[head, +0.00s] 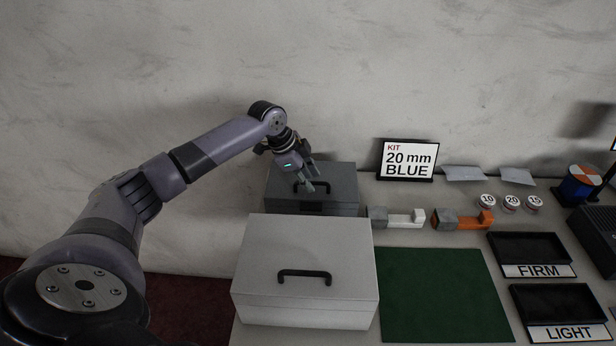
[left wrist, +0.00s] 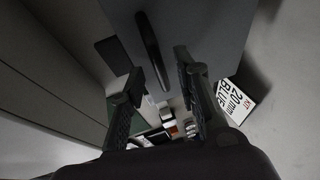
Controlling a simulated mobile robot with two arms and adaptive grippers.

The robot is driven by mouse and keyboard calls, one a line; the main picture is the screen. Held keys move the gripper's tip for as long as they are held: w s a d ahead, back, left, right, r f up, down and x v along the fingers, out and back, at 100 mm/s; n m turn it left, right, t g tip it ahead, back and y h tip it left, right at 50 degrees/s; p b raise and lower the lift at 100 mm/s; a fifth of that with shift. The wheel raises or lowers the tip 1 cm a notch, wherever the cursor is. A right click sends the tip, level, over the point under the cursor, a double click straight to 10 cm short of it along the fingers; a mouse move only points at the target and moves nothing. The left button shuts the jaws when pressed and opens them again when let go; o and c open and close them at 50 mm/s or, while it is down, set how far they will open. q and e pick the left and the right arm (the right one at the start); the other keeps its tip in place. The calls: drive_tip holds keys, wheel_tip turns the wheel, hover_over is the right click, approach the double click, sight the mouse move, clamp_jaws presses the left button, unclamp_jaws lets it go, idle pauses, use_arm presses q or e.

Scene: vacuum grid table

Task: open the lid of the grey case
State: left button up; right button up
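The dark grey case (head: 340,186) stands at the back of the table with its lid shut. Its dark bar handle shows in the left wrist view (left wrist: 152,48), ahead of the gap between the fingers. My left gripper (head: 310,186) is over the lid, at the handle, and partly hides it in the head view. In the left wrist view the two fingers (left wrist: 158,66) are apart with nothing gripped between them. I cannot tell whether a fingertip touches the handle or lid. My right gripper is not in view.
A larger light grey case (head: 305,250), shut, stands in front of the dark one. To the right are a green mat (head: 440,295), a kit sign (head: 407,160), white and orange pieces, and trays marked FIRM (head: 530,250) and LIGHT (head: 560,310). A wall is behind.

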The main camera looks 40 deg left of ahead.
use_arm(q)
drive_tip(key=shift+c, duration=0.6)
clamp_jaws()
